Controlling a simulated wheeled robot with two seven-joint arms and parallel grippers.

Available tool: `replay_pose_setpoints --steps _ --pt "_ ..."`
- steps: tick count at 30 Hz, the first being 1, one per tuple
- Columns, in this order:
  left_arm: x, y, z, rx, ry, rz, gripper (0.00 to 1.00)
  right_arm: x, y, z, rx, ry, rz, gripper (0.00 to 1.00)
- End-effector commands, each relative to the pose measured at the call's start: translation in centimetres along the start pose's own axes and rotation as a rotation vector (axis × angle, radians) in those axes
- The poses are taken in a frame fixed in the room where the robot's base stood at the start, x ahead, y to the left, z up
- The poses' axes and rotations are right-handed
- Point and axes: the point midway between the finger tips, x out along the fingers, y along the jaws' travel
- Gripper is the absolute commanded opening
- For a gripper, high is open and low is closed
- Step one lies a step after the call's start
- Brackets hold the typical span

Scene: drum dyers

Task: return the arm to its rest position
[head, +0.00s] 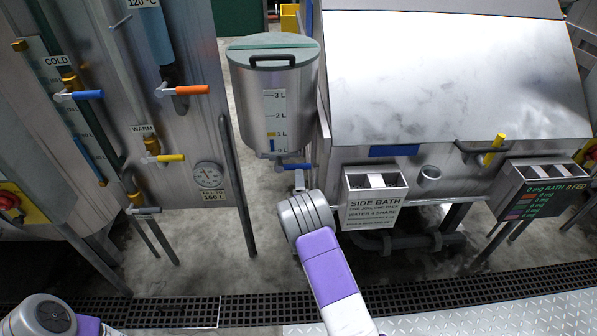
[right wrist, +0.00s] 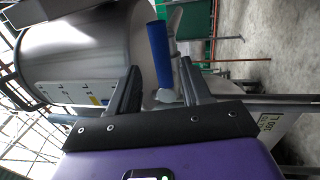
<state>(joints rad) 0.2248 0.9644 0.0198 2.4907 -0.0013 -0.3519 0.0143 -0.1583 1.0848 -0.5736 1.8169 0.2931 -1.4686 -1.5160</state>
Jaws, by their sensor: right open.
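My right arm reaches up the middle of the head view. Its gripper (head: 299,180) is just below the blue valve handle (head: 298,166) under the steel measuring tank (head: 290,100), and is mostly hidden behind my wrist. In the right wrist view the two dark fingers of the gripper (right wrist: 160,66) are apart. The blue handle (right wrist: 158,48) shows in the gap between them and past their tips, with no clear contact. The tank (right wrist: 90,50) fills the upper left of that view. My left arm shows only at the lower left of the head view, its gripper out of frame.
A steel panel (head: 180,110) with coloured valve handles stands at left. A large machine with a sloped lid (head: 450,75) stands at right, with the side bath box (head: 375,195) low on its front. A floor drain grate (head: 180,312) crosses the front. Wet floor lies between.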

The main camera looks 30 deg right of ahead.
Motion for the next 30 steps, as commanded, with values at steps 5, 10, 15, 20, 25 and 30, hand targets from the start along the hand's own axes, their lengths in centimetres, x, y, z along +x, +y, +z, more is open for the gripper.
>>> replay_pose_setpoints --steps 5,10,15,20,25,30 --pt "-0.2 0.1 0.0 0.0 0.0 0.0 0.43 -1.2 0.1 0.0 0.0 0.001 0.001 0.48" --pt "-0.1 0.1 0.0 0.0 0.0 0.0 0.43 -1.3 0.0 0.0 0.0 0.001 0.002 0.48" --pt "-0.1 0.1 0.0 0.0 0.0 0.0 0.43 -1.3 0.0 0.0 0.0 0.001 0.001 0.48" --pt "-0.1 0.1 0.0 0.0 0.0 0.0 0.43 -1.3 -0.1 0.0 0.004 0.0 -0.003 0.48" --pt "-0.2 0.1 0.0 0.0 0.0 0.0 0.43 -3.4 -4.0 0.3 0.148 -0.014 -0.172 0.48" --pt "-0.3 0.1 0.0 0.0 0.0 0.0 0.43 -11.3 -12.4 -0.3 0.535 -0.124 -0.601 0.48"
